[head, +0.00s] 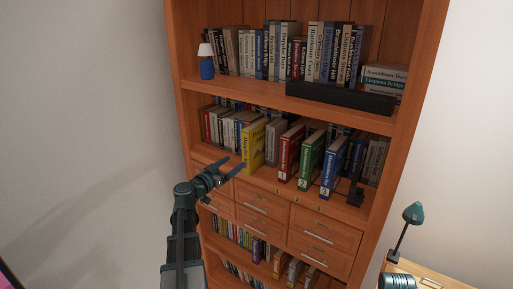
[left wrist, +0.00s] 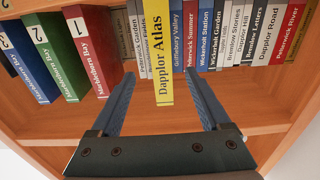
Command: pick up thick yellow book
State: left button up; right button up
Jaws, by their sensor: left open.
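The thick yellow book (head: 252,147) stands upright on the middle shelf, its spine jutting out past the books beside it. In the left wrist view the yellow book (left wrist: 158,60) reads "Dapplor Atlas". My left gripper (head: 231,165) is open in front of the shelf, just left of and close to the book's lower spine. In the left wrist view the fingers of my left gripper (left wrist: 162,95) point at the shelf, one to each side of the book's lower end, with gaps on both sides. I cannot tell whether the fingertips reach past the spine.
Red (head: 290,152), green (head: 311,160) and blue (head: 334,166) numbered volumes stand to the right of the yellow book. Thinner books (left wrist: 205,35) stand close against its other side. Drawers (head: 265,200) lie below the shelf. A teal desk lamp (head: 413,213) stands at lower right.

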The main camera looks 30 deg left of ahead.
aim_at(246, 154)
pick_arm(q)
jog(key=w, duration=0.7)
jog(key=shift+w+d, duration=0.15)
jog(key=w, duration=0.5)
jog(key=shift+w+f+b, duration=0.15)
jog(key=shift+f+b, duration=0.15)
jog(key=shift+f, duration=0.05)
grip_shut()
dwell(0.9)
